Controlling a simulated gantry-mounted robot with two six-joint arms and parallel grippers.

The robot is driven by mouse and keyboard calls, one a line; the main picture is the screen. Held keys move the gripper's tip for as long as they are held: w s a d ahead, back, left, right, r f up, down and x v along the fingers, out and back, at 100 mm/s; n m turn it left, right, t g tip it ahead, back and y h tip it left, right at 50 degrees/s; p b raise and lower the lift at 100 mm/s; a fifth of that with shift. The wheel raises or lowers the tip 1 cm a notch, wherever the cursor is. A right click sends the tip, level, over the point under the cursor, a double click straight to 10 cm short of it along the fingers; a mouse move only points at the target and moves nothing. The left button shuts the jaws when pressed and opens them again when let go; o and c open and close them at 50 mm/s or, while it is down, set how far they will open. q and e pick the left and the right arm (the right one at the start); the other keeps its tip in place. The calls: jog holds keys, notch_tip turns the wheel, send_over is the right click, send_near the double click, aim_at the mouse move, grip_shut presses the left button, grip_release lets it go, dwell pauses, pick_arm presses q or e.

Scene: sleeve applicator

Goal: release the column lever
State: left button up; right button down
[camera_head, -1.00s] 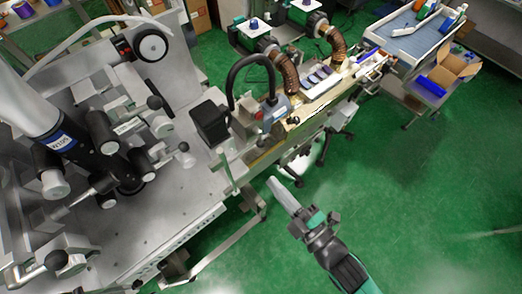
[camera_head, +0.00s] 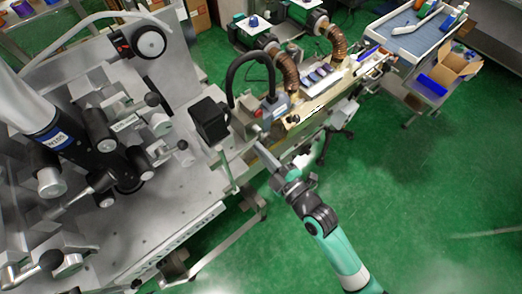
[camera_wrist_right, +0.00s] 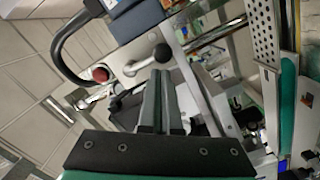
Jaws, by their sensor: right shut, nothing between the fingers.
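My right gripper (camera_head: 260,150) reaches in from the lower right in the head view, with its tips beside the front edge of the bench machine. In the right wrist view its fingers (camera_wrist_right: 158,80) are shut together and empty. A short metal lever with a ball knob (camera_wrist_right: 162,53) lies just beyond the fingertips there; the knob and tips look very close, and contact cannot be told. I cannot tell which lever is the column lever. My left gripper is not in view.
A black arched hose (camera_head: 250,68) and a black box (camera_head: 210,120) stand close to my right gripper. The hose and a red knob (camera_wrist_right: 100,75) show in the wrist view. The narrow bench (camera_head: 320,98) runs to the upper right. The green floor (camera_head: 430,200) is open.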

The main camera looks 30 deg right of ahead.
dwell(0.4)
jog(key=shift+d+f+n+b, duration=0.1)
jog(key=shift+n+b, duration=0.2)
jog(key=shift+b, duration=0.05)
